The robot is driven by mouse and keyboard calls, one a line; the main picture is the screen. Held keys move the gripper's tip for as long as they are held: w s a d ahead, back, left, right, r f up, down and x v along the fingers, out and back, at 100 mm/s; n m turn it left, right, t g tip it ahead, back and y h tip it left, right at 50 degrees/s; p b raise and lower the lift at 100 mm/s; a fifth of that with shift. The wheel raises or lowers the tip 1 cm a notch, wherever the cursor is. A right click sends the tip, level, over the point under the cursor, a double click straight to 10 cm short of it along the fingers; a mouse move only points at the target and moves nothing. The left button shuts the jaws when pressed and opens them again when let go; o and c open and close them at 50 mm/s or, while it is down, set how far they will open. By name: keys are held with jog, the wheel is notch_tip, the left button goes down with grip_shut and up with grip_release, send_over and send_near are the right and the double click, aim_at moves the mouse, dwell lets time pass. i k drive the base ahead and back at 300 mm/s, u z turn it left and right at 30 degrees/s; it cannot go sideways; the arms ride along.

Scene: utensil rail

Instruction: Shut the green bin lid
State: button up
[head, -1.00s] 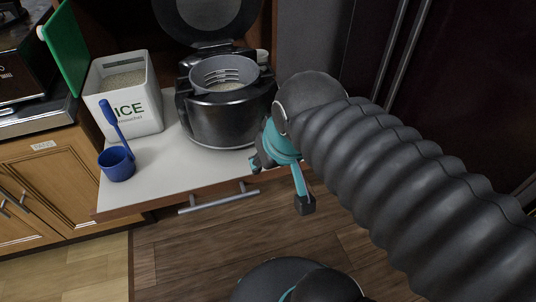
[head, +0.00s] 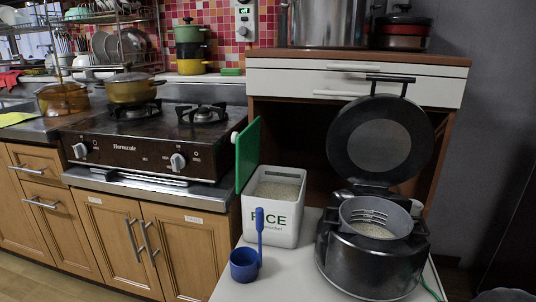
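My gripper is almost wholly out of the picture. Only a thin teal sliver (head: 430,288), apparently part of it, shows at the bottom right beside the cooker. Its fingers are hidden, and it is well apart from the lid.
A blue scoop (head: 244,264) stands in front of the bin, its handle upright. A black rice cooker (head: 365,262) with its lid (head: 382,138) raised stands right of the bin. The stove (head: 150,140) lies left of the green lid. A drawer cabinet (head: 300,75) rises behind.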

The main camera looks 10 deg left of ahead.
aim_at(247, 142)
jog(key=z, duration=1.95)
jog(key=k, duration=1.6)
jog(key=u, duration=1.9)
jog(key=i, duration=0.5)
jog(key=k, duration=0.55)
jog(key=u, duration=0.35)
jog(key=i, duration=1.1)
jog(key=z, duration=0.85)
